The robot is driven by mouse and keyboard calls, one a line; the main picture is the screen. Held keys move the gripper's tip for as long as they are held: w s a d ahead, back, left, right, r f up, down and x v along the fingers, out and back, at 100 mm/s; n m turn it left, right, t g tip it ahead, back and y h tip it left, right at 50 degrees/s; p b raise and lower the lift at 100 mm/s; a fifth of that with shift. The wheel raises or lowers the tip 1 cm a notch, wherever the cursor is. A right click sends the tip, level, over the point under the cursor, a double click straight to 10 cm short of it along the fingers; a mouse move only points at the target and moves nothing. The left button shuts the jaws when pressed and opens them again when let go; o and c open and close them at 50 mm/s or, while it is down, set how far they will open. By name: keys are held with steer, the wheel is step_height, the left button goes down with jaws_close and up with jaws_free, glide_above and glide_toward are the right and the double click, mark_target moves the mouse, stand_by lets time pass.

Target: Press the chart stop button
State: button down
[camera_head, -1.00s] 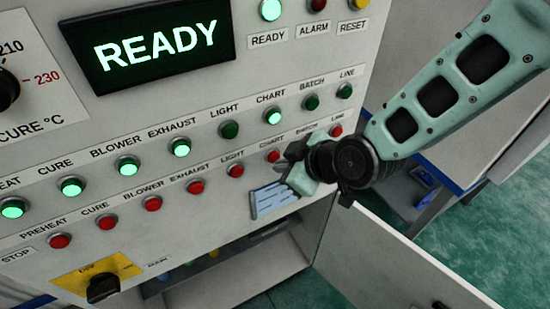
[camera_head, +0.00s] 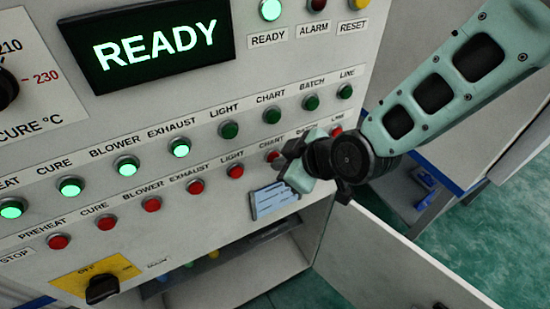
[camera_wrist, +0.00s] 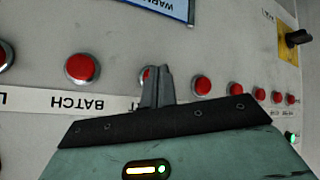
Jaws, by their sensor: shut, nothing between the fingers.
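The red chart stop button sits in the lower row of the panel. In the wrist view, only an edge of the chart stop button (camera_wrist: 147,73) shows behind my fingers. My gripper (camera_head: 281,161) is shut and empty, with its tips at the button; it also shows in the wrist view (camera_wrist: 158,75). Whether the tips touch or push the button cannot be told. The green chart lamp (camera_head: 272,116) above is dark.
The red light button (camera_head: 235,170) is to the left; the batch button (camera_wrist: 82,68) is on the other side. A blue-white card (camera_head: 274,199) is below. An open cabinet door (camera_head: 390,255) stands lower right. A yellow-plated rotary switch (camera_head: 102,288) is lower left.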

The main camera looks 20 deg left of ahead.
stand_by(0.4)
steer(key=shift+s+d, duration=0.5)
steer(key=shift+d, duration=0.1)
steer(key=shift+b, duration=0.3)
steer(key=shift+s+d+b, duration=0.55)
steer(key=shift+s+d, duration=1.1)
steer(key=shift+d, duration=0.3)
steer(key=s+d+m+g+h+b, duration=0.1)
steer(key=s+d+m+h+b, duration=0.3)
steer(key=d, duration=0.7)
steer(key=s+d+m+g+h+b, duration=0.2)
steer(key=s+d+m+h+b, duration=0.2)
steer(key=d, duration=0.7)
steer(key=shift+s+d+f+m+g+b, duration=0.35)
steer(key=shift+s+m+b, duration=0.4)
steer(key=shift+s, duration=0.35)
